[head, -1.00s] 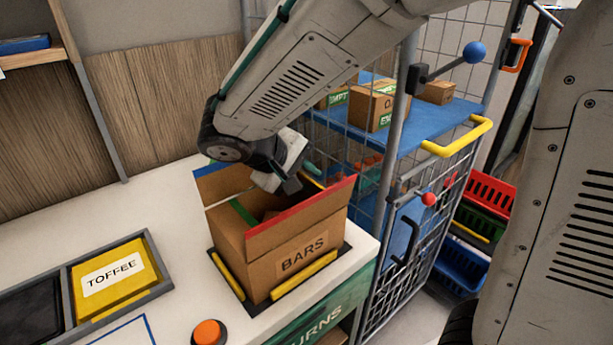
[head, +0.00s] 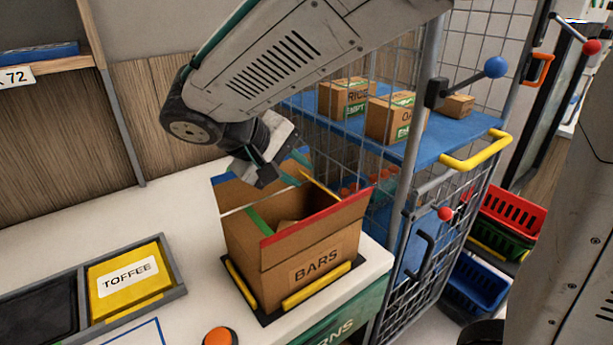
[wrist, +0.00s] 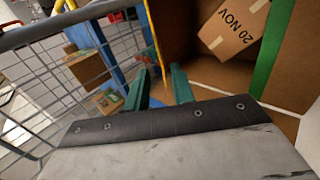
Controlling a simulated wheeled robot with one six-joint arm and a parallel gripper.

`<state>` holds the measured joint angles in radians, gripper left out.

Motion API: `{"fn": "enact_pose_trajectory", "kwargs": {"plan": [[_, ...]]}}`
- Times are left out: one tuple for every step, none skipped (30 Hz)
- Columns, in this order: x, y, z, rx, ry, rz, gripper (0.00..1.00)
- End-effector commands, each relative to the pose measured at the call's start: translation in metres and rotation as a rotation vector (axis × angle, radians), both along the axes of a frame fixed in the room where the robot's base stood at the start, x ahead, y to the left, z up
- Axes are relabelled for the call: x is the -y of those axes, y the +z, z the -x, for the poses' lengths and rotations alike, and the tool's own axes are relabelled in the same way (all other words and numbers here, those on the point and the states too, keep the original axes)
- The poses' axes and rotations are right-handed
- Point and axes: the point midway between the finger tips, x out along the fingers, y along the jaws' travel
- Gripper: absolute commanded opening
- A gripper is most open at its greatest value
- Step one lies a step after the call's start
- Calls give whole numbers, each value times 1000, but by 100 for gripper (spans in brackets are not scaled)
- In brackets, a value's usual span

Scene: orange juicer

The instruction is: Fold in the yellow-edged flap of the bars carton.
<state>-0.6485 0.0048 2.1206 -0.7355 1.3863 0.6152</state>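The bars carton (head: 330,262) stands open on the counter in the head view. Its red-edged flap (head: 318,222) stands up at the front and a green-edged flap (head: 258,222) is at the left. The yellow-edged flap (head: 321,186) stands up at the right rear; its yellow edge (wrist: 154,38) shows upright in the wrist view. My gripper (wrist: 161,72) has its teal fingers apart, with the flap's edge seen between or just beyond them; I cannot tell if they touch.
A carton marked 20 NOV (wrist: 237,25) lies inside the bars carton. A wire cage trolley (head: 420,215) with a blue shelf (head: 440,148) and small cartons stands close on the right.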

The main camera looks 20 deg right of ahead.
Motion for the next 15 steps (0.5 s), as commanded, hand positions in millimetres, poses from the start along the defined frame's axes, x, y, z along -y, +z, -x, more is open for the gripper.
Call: {"fn": "enact_pose_trajectory", "kwargs": {"plan": [[3,-3,0,-1,-1,1,25],[4,-4,-1,-1,-1,1,25],[7,-7,-2,-2,-2,2,25],[10,-10,-3,-2,-3,3,25],[13,-13,-4,-1,-4,3,25],[18,-18,-5,-2,-3,3,25],[21,-21,-5,-3,-3,3,25],[24,-25,-7,-2,-4,2,25],[29,-30,-8,-2,-4,2,25],[32,-34,-9,-2,-4,3,25],[35,-37,-10,-3,-3,2,25],[39,-41,-12,-3,-3,3,25],[41,-44,-13,-2,-4,2,25],[44,-46,-14,-2,-3,2,25],[46,-49,-14,-2,-3,2,25]]}}
